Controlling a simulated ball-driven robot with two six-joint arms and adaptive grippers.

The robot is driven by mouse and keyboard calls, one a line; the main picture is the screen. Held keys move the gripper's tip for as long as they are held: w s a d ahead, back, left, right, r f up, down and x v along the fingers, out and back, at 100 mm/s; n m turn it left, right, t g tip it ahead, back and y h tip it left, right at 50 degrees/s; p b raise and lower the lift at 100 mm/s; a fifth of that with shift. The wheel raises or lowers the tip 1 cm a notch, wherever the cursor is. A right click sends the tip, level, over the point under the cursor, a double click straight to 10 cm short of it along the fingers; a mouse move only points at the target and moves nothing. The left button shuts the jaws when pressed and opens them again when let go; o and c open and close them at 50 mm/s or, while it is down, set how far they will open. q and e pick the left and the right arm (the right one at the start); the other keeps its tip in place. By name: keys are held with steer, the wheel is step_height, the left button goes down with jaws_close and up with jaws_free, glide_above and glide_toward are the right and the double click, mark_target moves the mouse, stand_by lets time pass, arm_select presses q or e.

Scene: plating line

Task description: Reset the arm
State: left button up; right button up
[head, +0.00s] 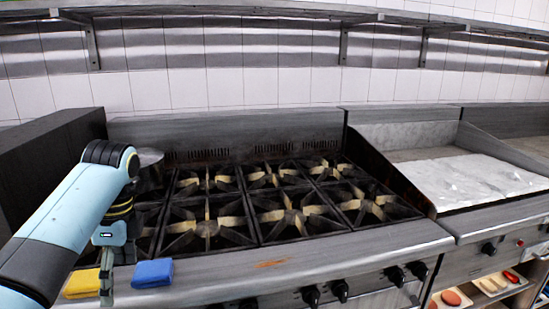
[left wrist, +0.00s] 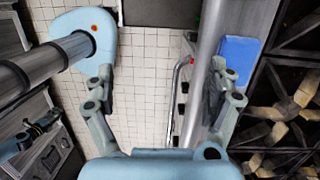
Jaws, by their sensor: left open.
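My left arm (head: 75,215) comes in from the left and bends down at the stove's front left. My left gripper (head: 107,284) points down at the front ledge, between a yellow sponge (head: 82,284) and a blue sponge (head: 152,273). In the left wrist view the left gripper (left wrist: 160,82) has its fingers wide apart with nothing between them. The blue sponge also shows there (left wrist: 237,60), beside the right-hand finger and outside the jaws. My right gripper cannot be made out in either view.
The stove (head: 280,205) has several burner grates. A metal pot (head: 150,160) stands at its back left, partly behind my arm. A griddle (head: 465,178) is to the right. Black knobs (head: 340,290) line the front. Plates of food (head: 450,299) sit low at right.

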arm_select(q)
steer(key=s+a+f+n+g+b, duration=0.1)
steer(key=s+f+b, duration=0.3)
steer(key=s+f, duration=0.75)
steer(key=s+f+g+b, duration=0.2)
steer(key=s+f+b, duration=0.2)
steer(key=s+f, duration=0.75)
steer(key=s+a+f+n+g+b, duration=0.1)
steer(key=s+f+b, duration=0.4)
steer(key=f, duration=1.2)
steer(key=s+f+n+t+b, duration=0.1)
steer(key=s+f+n+b, duration=0.25)
steer(key=s+f, duration=0.75)
steer(key=s+f+n+t+b, duration=0.2)
steer(key=s+f+n, duration=0.3)
steer(key=s+f, duration=0.6)
steer(key=n+t, duration=0.1)
steer(key=w+r+n+t, duration=0.1)
steer(key=n, duration=0.1)
steer(key=w+n+h, duration=0.1)
steer(key=shift+d+r+n+t, duration=0.1)
steer(key=shift+r+n+t, duration=0.15)
steer(key=shift+r+t, duration=0.15)
